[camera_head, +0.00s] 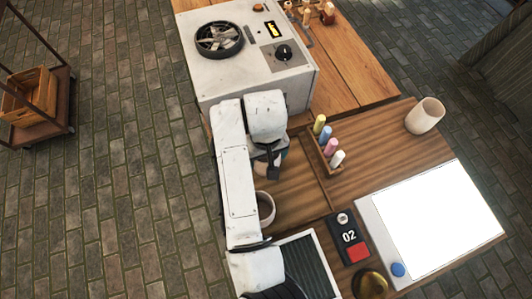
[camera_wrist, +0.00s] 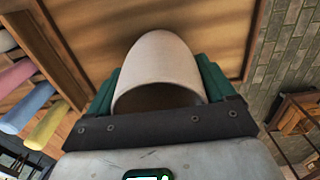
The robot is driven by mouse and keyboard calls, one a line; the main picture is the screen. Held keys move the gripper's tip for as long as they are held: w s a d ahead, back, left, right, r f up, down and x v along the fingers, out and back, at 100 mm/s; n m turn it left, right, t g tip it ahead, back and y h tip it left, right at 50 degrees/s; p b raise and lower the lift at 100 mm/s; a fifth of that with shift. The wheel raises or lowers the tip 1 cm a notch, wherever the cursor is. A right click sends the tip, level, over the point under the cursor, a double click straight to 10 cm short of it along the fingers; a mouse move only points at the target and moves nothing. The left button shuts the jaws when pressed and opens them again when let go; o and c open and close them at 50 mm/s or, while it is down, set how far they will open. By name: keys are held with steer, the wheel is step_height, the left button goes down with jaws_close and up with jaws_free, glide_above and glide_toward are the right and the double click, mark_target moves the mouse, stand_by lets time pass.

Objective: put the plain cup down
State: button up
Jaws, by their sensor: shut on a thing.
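A plain cream cup (camera_wrist: 160,58) is between the green fingers of my gripper (camera_wrist: 160,82) in the wrist view. My gripper is shut on it, with the cup's open rim facing the wrist. In the head view my gripper (camera_head: 270,165) hangs over the left part of the wooden table, partly hidden by my white arm. I cannot tell whether the cup's far end touches the table.
A plain cream cup (camera_head: 425,115) stands at the table's right. A rack of coloured sticks (camera_head: 322,148) is close to my gripper. A grey machine (camera_head: 250,60) stands behind; a white panel (camera_head: 450,220) lies front right.

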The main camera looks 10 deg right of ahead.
steer(key=shift+f, duration=0.15)
steer(key=o, duration=1.1)
step_height(320, 180, up, 12)
steer(key=shift+r+p, duration=0.2)
steer(key=shift+p, duration=0.25)
